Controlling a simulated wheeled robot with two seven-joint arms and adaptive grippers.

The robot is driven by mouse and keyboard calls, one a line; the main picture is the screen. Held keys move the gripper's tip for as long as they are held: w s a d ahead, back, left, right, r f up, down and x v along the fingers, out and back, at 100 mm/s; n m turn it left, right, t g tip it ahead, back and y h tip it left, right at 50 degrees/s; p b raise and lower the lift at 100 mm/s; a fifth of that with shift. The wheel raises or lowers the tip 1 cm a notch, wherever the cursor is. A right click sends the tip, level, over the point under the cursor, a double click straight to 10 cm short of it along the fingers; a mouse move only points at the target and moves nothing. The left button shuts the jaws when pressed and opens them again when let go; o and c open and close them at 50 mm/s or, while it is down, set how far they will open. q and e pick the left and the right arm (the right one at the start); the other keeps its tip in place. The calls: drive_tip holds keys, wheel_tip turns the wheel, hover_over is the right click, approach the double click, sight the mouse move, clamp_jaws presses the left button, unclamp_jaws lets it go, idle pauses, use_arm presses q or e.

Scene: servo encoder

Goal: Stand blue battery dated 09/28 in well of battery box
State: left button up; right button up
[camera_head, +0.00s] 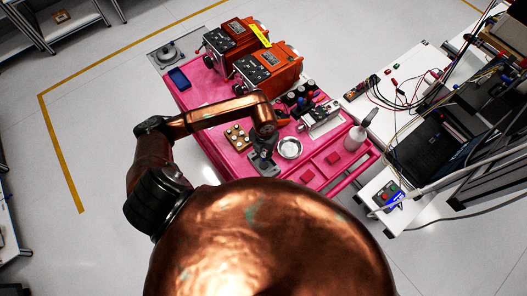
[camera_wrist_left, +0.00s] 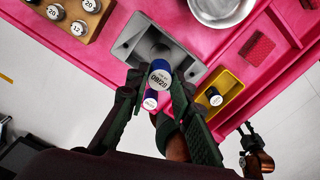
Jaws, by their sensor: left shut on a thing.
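My left gripper (camera_wrist_left: 160,100) is shut on a blue battery (camera_wrist_left: 162,76) with a pale round end. The end carries a printed date, too small to read surely. In the left wrist view the battery overlaps the near part of the grey battery box (camera_wrist_left: 122,48), which has a dark round well. I cannot tell whether the battery is over the well or in it. In the head view my left gripper (camera_head: 263,158) is over the box, hiding much of it. A dark and copper part in the wrist view seems to be my right gripper (camera_wrist_left: 247,138); its fingers are unclear.
A wooden block (camera_head: 238,137) with several round-topped cells stands left of the gripper, and a metal bowl (camera_head: 290,148) right. A yellow tray (camera_wrist_left: 232,86) holds another dark battery (camera_wrist_left: 214,97).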

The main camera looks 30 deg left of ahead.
use_arm(q)
drive_tip(key=shift+f+b, duration=0.95)
drive_tip(key=shift+f, duration=0.7)
drive_tip(key=shift+f, duration=0.1)
drive_tip(key=shift+f+b, duration=0.3)
drive_tip(key=shift+b, duration=0.15)
drive_tip(key=shift+f+b, duration=1.55)
drive_tip(key=shift+f, duration=0.4)
drive_tip(key=o, duration=1.1)
drive_tip(key=shift+c, duration=0.2)
drive_tip(key=shift+r, duration=0.1)
drive_tip(key=shift+c, duration=0.5)
